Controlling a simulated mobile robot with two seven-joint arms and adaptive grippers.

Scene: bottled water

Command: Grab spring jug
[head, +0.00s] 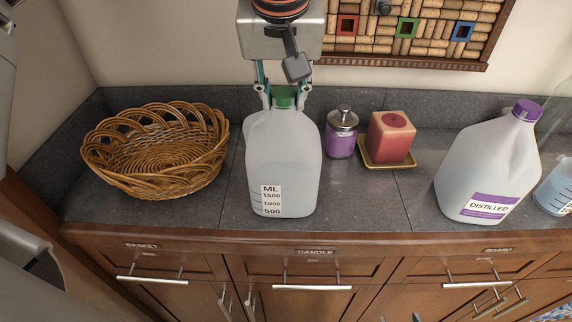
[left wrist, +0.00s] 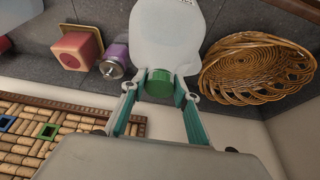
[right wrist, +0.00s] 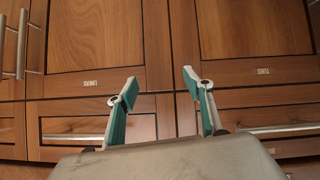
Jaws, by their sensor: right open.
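A pale translucent jug (head: 283,160) with a green cap (head: 283,97) and an ML scale label stands upright on the counter, left of centre; no brand name shows. My left gripper (head: 284,100) is above it, pointing down, with one finger on each side of its neck. In the left wrist view the fingers (left wrist: 160,92) straddle the green cap, their tips at the jug's top (left wrist: 165,40). They sit closer together than my right fingers and look shut on the jug. My right gripper (right wrist: 158,85) is open and empty in front of the cabinet doors.
A wicker basket (head: 155,150) stands left of the jug. A purple jar (head: 341,138) and a red candle (head: 391,137) on a gold dish stand to its right. A purple-capped jug labelled DISTILLED (head: 487,165) is further right. A cork board (head: 410,28) hangs behind.

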